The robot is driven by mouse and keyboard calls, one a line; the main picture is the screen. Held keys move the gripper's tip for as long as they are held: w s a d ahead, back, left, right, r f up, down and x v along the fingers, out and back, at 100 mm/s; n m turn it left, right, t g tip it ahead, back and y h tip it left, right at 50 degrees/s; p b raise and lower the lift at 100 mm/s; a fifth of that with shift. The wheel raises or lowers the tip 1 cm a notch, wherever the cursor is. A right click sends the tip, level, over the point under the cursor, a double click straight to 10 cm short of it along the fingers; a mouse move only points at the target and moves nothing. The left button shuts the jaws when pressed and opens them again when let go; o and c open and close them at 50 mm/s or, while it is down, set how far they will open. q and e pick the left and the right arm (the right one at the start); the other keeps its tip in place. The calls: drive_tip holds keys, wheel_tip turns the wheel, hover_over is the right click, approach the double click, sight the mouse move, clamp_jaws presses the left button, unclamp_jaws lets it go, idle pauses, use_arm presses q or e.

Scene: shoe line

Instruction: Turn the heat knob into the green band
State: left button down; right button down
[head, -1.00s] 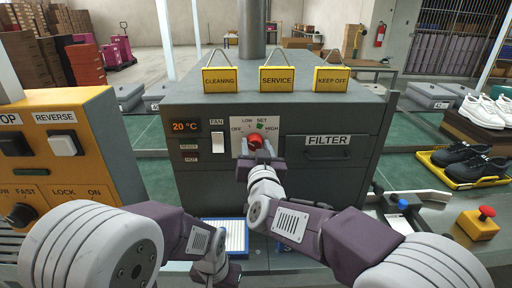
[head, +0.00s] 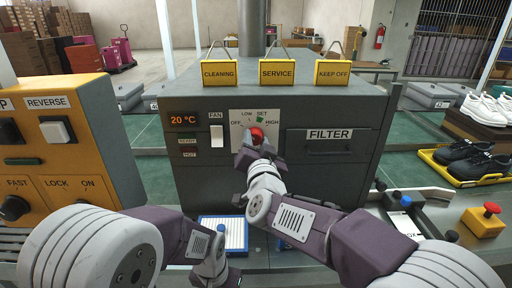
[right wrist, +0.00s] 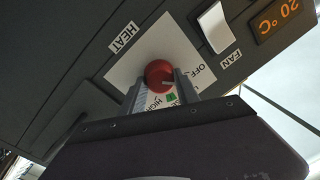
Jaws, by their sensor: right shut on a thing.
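The red heat knob (head: 257,134) sits on a white dial plate (head: 240,119) on the front of the dark grey heater. My right gripper (head: 258,147) is shut on the knob. In the right wrist view, its fingers (right wrist: 160,88) lie on either side of the red knob (right wrist: 159,73). A pale mark on the knob faces between OFF and the green band (right wrist: 172,97), which is partly hidden by the fingers. The green band also shows above the knob in the head view. My left gripper (head: 218,248) is low in front of the heater; its jaws are unclear.
The heater (head: 230,175) has a white fan switch (head: 217,134), a display reading 20 °C (head: 184,120) and a FILTER drawer (head: 328,146). A yellow control box (head: 70,140) stands left. A blue-edged tray (head: 236,222) lies in front. Shoes and a red-topped button box (head: 483,220) are right.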

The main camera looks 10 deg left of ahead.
drive_tip(key=m+b, duration=0.1)
drive_tip(key=m, duration=0.1)
drive_tip(key=m+b, duration=0.1)
drive_tip(key=m, duration=0.1)
drive_tip(key=m+b, duration=0.2)
drive_tip(key=shift+f+m, duration=0.25)
drive_tip(key=shift+m, duration=0.15)
drive_tip(key=m+b, duration=0.2)
drive_tip(key=m, duration=0.1)
drive_tip(key=shift+t, duration=0.3)
drive_tip(key=shift+r+m+h+b, duration=0.1)
drive_tip(key=shift+m+h+b, duration=0.3)
drive_tip(key=shift+m, duration=1)
drive_tip(key=c, duration=0.9)
unclamp_jaws()
